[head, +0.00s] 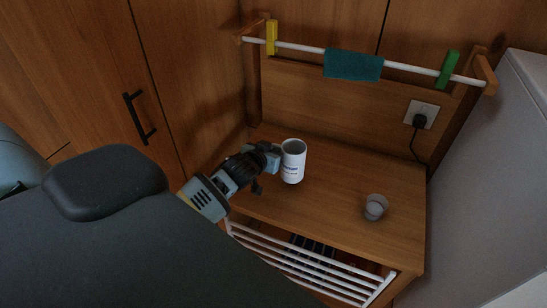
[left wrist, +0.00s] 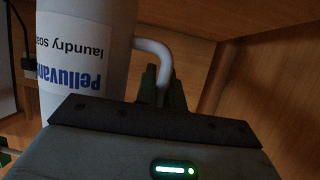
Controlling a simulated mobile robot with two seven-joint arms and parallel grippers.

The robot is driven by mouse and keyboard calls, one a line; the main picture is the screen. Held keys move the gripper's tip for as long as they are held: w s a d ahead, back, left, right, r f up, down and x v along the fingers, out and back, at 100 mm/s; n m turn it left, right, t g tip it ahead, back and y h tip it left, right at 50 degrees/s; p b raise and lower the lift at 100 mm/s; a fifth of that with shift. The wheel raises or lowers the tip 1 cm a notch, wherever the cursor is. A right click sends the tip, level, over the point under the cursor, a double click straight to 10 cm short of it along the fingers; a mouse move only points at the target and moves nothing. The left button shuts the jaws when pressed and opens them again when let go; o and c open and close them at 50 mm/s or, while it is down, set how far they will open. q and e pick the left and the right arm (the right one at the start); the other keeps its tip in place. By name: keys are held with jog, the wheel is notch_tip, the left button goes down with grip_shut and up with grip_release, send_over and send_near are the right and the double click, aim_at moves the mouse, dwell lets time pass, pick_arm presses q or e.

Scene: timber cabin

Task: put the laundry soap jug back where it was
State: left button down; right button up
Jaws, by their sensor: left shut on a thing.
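The laundry soap jug (head: 292,163) is white with a printed label and stands upright at the left part of the wooden counter top. In the left wrist view the jug (left wrist: 85,75) fills the left side, its label reading upside down. My left gripper (head: 274,154) comes in from the left and is shut on the jug's white handle (left wrist: 157,55). Whether the jug's base touches the counter cannot be told for sure. My right gripper is not in view.
The wooden counter (head: 335,205) has a small clear cup (head: 375,207) at its right. Behind is a white rail with a teal cloth (head: 353,65), a yellow clip (head: 271,37) and a green clip (head: 447,69). A plugged cord (head: 420,121) hangs at right. A white rack (head: 310,262) is below.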

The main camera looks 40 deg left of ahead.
pick_arm(q)
jog(key=shift+w+f, duration=0.1)
jog(key=shift+f, duration=1.55)
jog(key=shift+f, duration=0.2)
jog(key=c, duration=1.5)
grip_release()
